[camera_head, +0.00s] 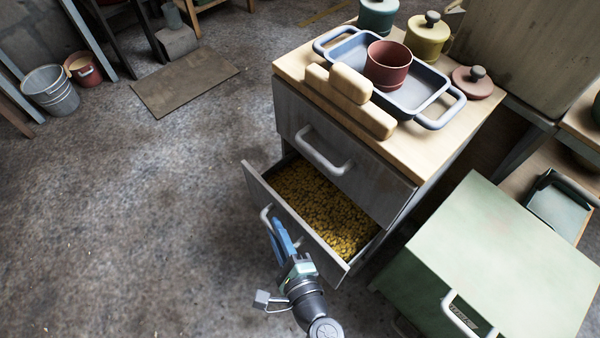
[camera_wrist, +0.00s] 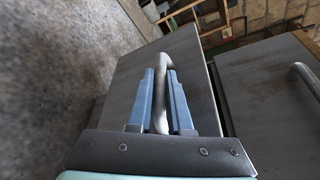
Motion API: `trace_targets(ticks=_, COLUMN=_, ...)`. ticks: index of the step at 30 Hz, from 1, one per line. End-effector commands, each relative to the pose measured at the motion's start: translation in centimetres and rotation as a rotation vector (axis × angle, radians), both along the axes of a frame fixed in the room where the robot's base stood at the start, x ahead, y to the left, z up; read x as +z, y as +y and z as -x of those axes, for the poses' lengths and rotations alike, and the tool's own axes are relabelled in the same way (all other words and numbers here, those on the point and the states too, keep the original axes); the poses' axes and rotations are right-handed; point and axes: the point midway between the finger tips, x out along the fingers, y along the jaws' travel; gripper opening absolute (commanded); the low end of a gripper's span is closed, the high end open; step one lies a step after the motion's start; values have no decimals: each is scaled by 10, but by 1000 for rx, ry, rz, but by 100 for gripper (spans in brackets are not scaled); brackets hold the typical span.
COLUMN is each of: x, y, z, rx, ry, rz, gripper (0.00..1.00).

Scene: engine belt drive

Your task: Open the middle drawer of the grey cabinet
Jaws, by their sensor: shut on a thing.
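The grey cabinet (camera_head: 432,172) has a light wooden top. Its top drawer (camera_head: 345,158) is closed. The middle drawer (camera_head: 290,224) below it stands pulled out, with many small yellow pieces (camera_head: 318,200) inside. My gripper (camera_head: 275,228), with blue fingers, is at the front of this open drawer. In the wrist view my gripper (camera_wrist: 160,95) has one finger on each side of the drawer's grey bar handle (camera_wrist: 164,65) and is shut on it. The lower part of the cabinet is mostly hidden by the open drawer and my arm.
On the cabinet top are a blue-grey tray (camera_head: 432,99) with a red pot (camera_head: 388,66), wooden blocks (camera_head: 350,100) and lidded jars (camera_head: 427,36). A pale green cabinet (camera_head: 490,260) stands close on the right. The floor (camera_head: 130,220) to the left is clear.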

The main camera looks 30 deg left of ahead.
Motion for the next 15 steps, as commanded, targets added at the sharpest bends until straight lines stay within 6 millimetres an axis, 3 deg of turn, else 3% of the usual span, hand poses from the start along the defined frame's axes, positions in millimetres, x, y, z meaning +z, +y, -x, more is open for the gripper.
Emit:
trace_targets(ticks=6, x=0, y=14, z=45, rx=-5, ry=3, rz=0, gripper=0)
trace_targets(ticks=15, x=0, y=23, z=69, rx=-6, ry=-1, rz=2, gripper=0)
